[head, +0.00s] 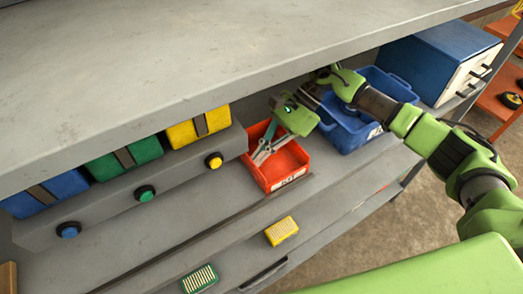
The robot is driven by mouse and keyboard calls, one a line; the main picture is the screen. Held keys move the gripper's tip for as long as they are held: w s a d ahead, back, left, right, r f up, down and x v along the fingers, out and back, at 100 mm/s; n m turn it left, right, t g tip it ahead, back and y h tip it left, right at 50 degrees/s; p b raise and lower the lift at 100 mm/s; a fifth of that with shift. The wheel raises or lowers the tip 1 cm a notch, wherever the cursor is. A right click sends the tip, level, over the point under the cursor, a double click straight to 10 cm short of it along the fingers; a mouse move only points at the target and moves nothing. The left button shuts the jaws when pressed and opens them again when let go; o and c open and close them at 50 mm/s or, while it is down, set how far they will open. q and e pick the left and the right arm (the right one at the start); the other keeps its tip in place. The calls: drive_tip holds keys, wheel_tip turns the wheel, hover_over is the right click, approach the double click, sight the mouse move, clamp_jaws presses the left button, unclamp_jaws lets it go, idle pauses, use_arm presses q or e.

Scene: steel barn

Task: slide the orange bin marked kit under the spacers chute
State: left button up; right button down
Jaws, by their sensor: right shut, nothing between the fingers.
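The orange bin (287,163) sits on the lower shelf, right of the row of chutes. A small label shows on its front wall, too small to read surely. My right gripper (261,156) reaches in from the right with its fingers down inside the bin, near its left wall. Its fingers are shut with nothing between them. I cannot tell whether they touch the wall. A blue chute (45,195), a green chute (125,158) and a yellow chute (199,127) stand left of the bin. No spacers label is readable. My left gripper is not in view.
Buttons in blue (68,231), green (145,193) and yellow (214,160) sit before the chutes. A blue tote (345,128) stands right of the bin. A yellow block (281,231) and green block (199,278) lie in front. The upper shelf (200,60) overhangs the back.

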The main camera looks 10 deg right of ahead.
drive_tip(key=shift+a+f, duration=0.1)
drive_tip(key=shift+a, duration=0.1)
drive_tip(key=a+b, duration=0.1)
drive_tip(key=a, duration=0.1)
drive_tip(key=s+a+b, duration=0.1)
drive_tip(key=a+b, duration=0.1)
drive_tip(key=s+a+b, duration=0.1)
drive_tip(key=a, duration=0.1)
drive_tip(key=shift+s+a, duration=0.2)
drive_tip(key=shift+a, duration=0.15)
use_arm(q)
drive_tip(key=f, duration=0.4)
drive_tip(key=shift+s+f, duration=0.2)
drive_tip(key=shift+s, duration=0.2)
use_arm(e)
drive_tip(key=shift+s, duration=0.1)
drive_tip(key=shift+r, duration=0.2)
